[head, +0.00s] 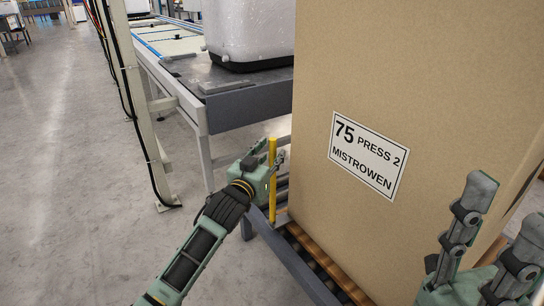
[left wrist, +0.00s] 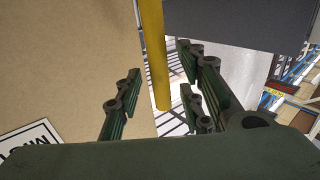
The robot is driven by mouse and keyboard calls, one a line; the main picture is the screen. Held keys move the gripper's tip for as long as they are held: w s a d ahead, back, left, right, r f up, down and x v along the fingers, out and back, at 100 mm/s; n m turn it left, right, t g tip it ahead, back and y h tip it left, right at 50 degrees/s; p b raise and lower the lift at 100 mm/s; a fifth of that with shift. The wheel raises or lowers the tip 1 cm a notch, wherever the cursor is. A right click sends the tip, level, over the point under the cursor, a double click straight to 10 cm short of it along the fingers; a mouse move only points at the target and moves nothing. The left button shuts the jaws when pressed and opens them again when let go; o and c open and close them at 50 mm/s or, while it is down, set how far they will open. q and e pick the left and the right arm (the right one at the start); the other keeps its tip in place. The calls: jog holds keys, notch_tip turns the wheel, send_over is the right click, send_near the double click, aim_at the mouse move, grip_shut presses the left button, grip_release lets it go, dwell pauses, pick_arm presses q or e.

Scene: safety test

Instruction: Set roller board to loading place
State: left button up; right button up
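A low roller board (head: 300,262) with dark rollers and a grey frame stands under a large cardboard box (head: 400,70) labelled "75 PRESS 2 MISTROWEN". A yellow upright post (head: 272,180) rises at its left corner. My left gripper (head: 277,160) is at this post. In the left wrist view its fingers (left wrist: 160,78) are apart, with the yellow post (left wrist: 156,60) in the gap between them; contact is not clear. My right gripper (head: 508,212) is at the lower right in front of the box, fingers spread and empty. The box hides most of the roller board.
A grey conveyor table (head: 235,108) stands behind and left of the box, bearing a white container (head: 250,30). A beige upright (head: 135,100) with cables stands left of it. The concrete floor (head: 70,160) on the left is free.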

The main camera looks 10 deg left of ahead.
pick_arm(q)
jog(key=shift+w+d, duration=0.2)
jog(key=shift+w, duration=0.75)
grip_shut()
